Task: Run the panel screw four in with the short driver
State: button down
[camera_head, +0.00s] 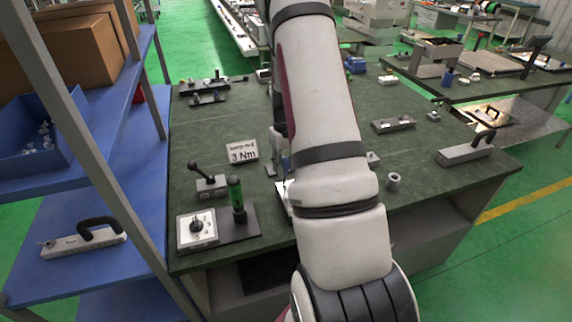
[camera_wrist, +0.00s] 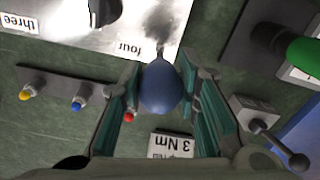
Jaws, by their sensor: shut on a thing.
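In the wrist view my gripper (camera_wrist: 160,108) is shut on the rounded blue handle (camera_wrist: 160,84) of a driver, with a teal-padded finger on each side. The handle is over the edge of a pale metal panel (camera_wrist: 65,28) that bears the printed words "three" and "four". The handle is just beside the word "four". A dark patch lies on the panel beyond the handle; I cannot tell shadow from shaft. The driver's tip and screw four are hidden, so contact cannot be told. In the head view my arm hides the gripper and most of the panel.
A 3 Nm card (camera_head: 242,151) lies on the green bench (camera_head: 330,100). A green-handled tool (camera_head: 237,195) stands beside a dial plate (camera_head: 197,228), with a lever block (camera_head: 210,184) behind. The wrist view shows a rack (camera_wrist: 50,82) with yellow, blue and red tips.

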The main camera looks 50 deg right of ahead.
jog(key=shift+n+p, duration=0.7)
jog(key=shift+n, duration=0.9)
jog(key=shift+s+d+r+n+p, duration=0.1)
jog(key=shift+n+p, duration=0.15)
jog(key=shift+n, duration=0.3)
jog(key=shift+d+n+p, duration=0.1)
jog(key=shift+n+p, duration=0.15)
jog(key=shift+n, duration=0.3)
jog(key=shift+n+p, duration=0.3)
jog(key=shift+n, duration=0.6)
jog(key=shift+n+p, duration=0.4)
jog(key=shift+n, duration=1.6)
jog(key=shift+p, duration=0.3)
